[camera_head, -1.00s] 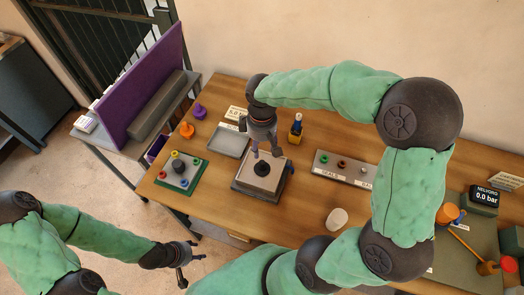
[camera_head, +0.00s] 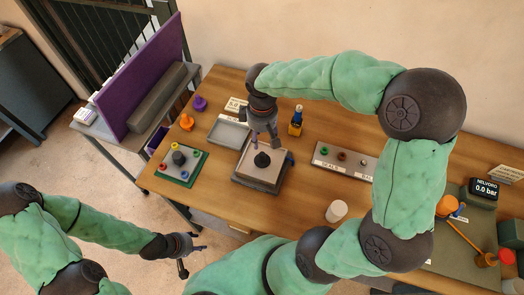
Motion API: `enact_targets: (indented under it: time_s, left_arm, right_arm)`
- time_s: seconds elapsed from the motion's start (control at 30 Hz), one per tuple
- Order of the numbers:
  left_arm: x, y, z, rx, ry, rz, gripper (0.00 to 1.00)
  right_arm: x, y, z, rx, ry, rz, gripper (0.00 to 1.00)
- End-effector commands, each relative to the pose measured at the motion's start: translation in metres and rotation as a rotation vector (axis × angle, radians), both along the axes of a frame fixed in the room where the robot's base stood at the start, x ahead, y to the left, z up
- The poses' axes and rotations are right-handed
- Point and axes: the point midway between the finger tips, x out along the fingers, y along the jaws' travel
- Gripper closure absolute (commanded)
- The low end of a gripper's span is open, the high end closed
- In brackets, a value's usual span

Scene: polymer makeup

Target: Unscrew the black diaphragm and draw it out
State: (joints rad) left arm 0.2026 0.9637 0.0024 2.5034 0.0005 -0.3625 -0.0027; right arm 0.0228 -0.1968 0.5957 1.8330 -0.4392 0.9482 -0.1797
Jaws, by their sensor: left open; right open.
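The black diaphragm (camera_head: 262,160) looks like a small dark knob on the light top of a square fixture block (camera_head: 246,172) at the middle of the table. My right gripper (camera_head: 263,145) hangs from above just behind the knob, with its fingers apart and pointing down. I cannot tell whether a fingertip touches the knob. My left gripper (camera_head: 191,257) is open and empty, low in front of the table's left part.
A grey tray (camera_head: 229,133) lies behind the fixture, and a yellow-and-blue bottle (camera_head: 296,121) stands right of it. A green-edged board with coloured knobs (camera_head: 181,180) is at left. A labelled rack (camera_head: 345,160) and white cup (camera_head: 336,211) are at right.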

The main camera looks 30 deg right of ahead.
Motion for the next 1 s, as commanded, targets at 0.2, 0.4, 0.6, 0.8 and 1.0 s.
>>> enact_targets:
  time_s: [0.2, 0.4, 0.6, 0.8, 1.0]
  left_arm:
    - [0.0, 0.0, -0.0008, 0.0, 0.0, 0.0, 0.52]
    - [0.0, 0.0, -0.0014, 0.0, 0.0, 0.0, 0.52]
    - [0.0, 0.0, -0.002, 0.0, 0.0, 0.0, 0.52]
    - [0.0, 0.0, -0.0026, 0.0, 0.0, 0.0, 0.52]
    - [0.0, 0.0, -0.003, 0.0, 0.0, 0.0, 0.52]
  right_arm:
    - [0.0002, -0.0004, -0.0008, 0.001, -0.002, -0.353, 0.51]
    - [-0.0001, -0.0004, -0.0024, 0.002, -0.003, -0.777, 0.51]
    - [-0.0003, -0.0006, -0.0037, 0.003, -0.004, -1.202, 0.51]
    - [-0.0002, -0.0008, -0.0048, 0.005, -0.004, -1.623, 0.51]
    - [-0.0003, -0.0009, -0.0057, 0.006, -0.005, -1.964, 0.51]
